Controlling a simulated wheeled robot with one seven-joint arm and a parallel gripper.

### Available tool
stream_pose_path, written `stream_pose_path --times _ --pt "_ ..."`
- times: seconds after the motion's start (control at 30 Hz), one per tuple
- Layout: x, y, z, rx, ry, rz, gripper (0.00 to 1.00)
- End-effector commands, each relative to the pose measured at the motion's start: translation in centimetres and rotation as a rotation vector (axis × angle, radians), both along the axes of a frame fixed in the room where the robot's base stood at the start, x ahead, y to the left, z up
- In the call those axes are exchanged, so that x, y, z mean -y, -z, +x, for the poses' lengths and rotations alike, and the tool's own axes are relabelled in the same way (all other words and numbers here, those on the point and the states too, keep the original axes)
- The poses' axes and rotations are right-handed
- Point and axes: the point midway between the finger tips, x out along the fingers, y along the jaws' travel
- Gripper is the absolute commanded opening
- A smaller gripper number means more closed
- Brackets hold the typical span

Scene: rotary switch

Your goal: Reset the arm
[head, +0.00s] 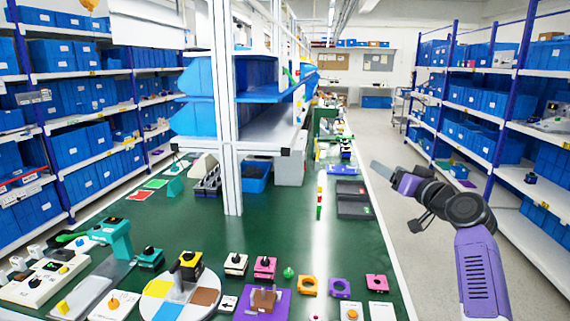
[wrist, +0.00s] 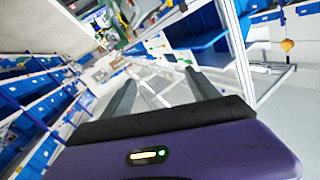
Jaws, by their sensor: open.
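My gripper (head: 380,169) is raised in the air at the right in the head view, beyond the right edge of the green table (head: 290,215) and over the aisle. My purple and black arm is bent, with the gripper pointing up and left. In the wrist view my gripper (wrist: 160,84) shows two dark fingers spread apart with nothing between them. A rotary switch with a yellow and black top (head: 190,262) stands on a round disc with coloured sectors (head: 180,291) at the front of the table, far from the gripper.
More switches stand along the table front, including a white one (head: 235,264) and a pink one (head: 265,267). A white post (head: 226,120) rises from the table. Blue-bin shelves (head: 475,100) line the right side. The grey aisle floor (head: 400,150) is clear.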

Motion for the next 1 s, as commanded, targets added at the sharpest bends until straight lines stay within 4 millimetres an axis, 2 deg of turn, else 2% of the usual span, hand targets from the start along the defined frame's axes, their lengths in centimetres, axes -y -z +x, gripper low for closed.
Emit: stream_pose_path --times 0.03,0.1,0.27,0.5,0.7,1.0 --pt "0.4 4.2 -1.1 -0.005 0.043 0.0 0.69" --pt "1.1 7.9 -2.7 0.001 0.1 -0.002 0.69" --pt "1.9 15.7 -7.2 0.02 0.21 -0.011 0.69" --pt "1.9 25.5 -16.0 0.058 0.324 -0.046 0.69" --pt "0.8 31.7 -24.3 0.092 0.376 -0.083 0.69" --pt "-1.7 38.0 -37.3 0.126 0.397 -0.146 0.69"
